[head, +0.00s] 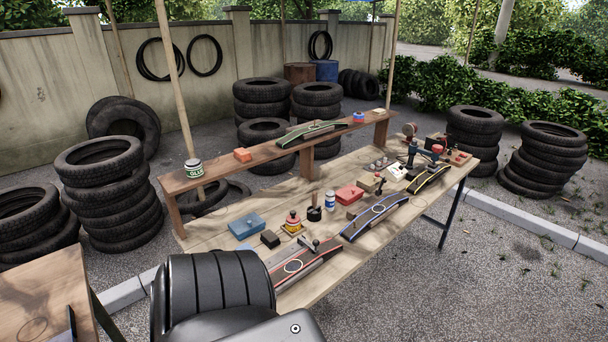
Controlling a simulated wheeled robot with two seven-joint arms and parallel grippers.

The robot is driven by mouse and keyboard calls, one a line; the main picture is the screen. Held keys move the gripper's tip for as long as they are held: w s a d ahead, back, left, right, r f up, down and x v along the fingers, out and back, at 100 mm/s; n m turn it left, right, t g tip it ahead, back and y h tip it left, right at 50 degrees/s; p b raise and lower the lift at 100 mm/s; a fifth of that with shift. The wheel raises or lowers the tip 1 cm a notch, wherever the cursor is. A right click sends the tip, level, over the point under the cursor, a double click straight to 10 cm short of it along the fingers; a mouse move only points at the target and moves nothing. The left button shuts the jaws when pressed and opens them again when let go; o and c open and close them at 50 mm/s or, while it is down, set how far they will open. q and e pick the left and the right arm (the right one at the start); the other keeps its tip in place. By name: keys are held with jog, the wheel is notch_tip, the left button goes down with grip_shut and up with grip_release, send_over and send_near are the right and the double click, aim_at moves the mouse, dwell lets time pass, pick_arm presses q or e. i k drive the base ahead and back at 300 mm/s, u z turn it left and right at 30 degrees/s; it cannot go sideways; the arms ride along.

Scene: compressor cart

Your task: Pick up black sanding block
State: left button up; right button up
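A small black block (270,239), which looks like the sanding block, lies on the wooden workbench (220,213).
A red-edged curved piece (293,266) lies at the bench's near edge, and a blue-edged one (375,217) lies to the right. A raised shelf (220,175) runs along the back. Tyre stacks surround the bench.

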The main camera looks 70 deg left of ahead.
aim_at(270, 239)
jog(key=i, duration=2.15)
jog(key=u, duration=1.95)
